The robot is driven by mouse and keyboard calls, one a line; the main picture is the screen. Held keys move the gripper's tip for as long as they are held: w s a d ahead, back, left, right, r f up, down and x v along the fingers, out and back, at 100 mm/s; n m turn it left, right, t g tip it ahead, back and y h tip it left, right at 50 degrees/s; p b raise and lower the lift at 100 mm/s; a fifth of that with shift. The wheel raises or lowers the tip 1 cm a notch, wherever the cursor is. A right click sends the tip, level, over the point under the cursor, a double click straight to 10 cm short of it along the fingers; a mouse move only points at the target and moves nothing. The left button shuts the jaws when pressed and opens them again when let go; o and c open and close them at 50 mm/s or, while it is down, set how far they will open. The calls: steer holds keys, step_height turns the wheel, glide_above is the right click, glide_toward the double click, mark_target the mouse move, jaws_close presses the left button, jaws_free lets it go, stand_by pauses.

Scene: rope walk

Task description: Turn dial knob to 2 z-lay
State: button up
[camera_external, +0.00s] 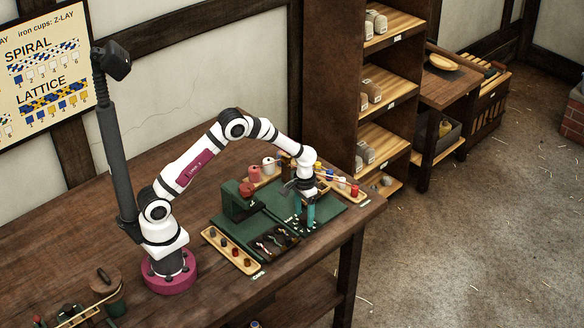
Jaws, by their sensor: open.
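My gripper (304,222) has teal fingers and points down over the right part of a dark green board (331,214). Its fingers are apart, and I see nothing held between them. Small white lettering (290,220) shows on the board just left of the fingers, too small to read. I cannot make out the dial knob or its pointer; the fingers may hide it.
A wooden tray with dark cups (230,250) lies at the board's front left. A dark tray with small metal pieces (272,242) sits left of my gripper. Colored spools (268,166) stand behind, with more at the right (343,183). The table's right edge is close by.

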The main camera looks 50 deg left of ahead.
steer(key=shift+f, duration=0.1)
jaws_close()
stand_by(0.3)
